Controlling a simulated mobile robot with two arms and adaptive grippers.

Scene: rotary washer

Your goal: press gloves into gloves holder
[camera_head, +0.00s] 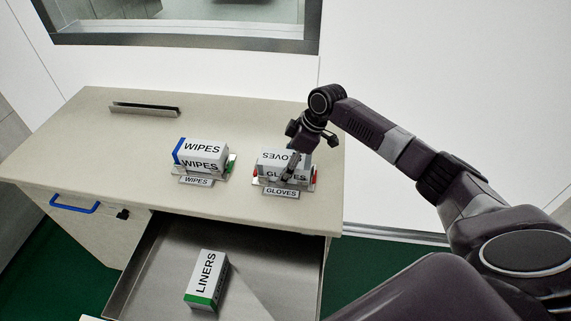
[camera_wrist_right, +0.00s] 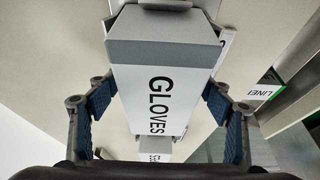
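The white gloves box (camera_head: 284,160) stands at the gloves holder (camera_head: 311,180), a metal bracket with red sides and a GLOVES label, near the right of the counter. How deep it sits is partly hidden by my right gripper (camera_head: 292,167). In the right wrist view the gloves box (camera_wrist_right: 160,80) fills the middle, its grey end toward the top. My left gripper is not in view.
A wipes box (camera_head: 203,153) stands in its own holder to the left. An empty metal bracket (camera_head: 145,110) lies at the back left. The open drawer (camera_head: 160,270) below holds a liners box (camera_head: 207,278). The counter (camera_head: 90,145) is clear at left.

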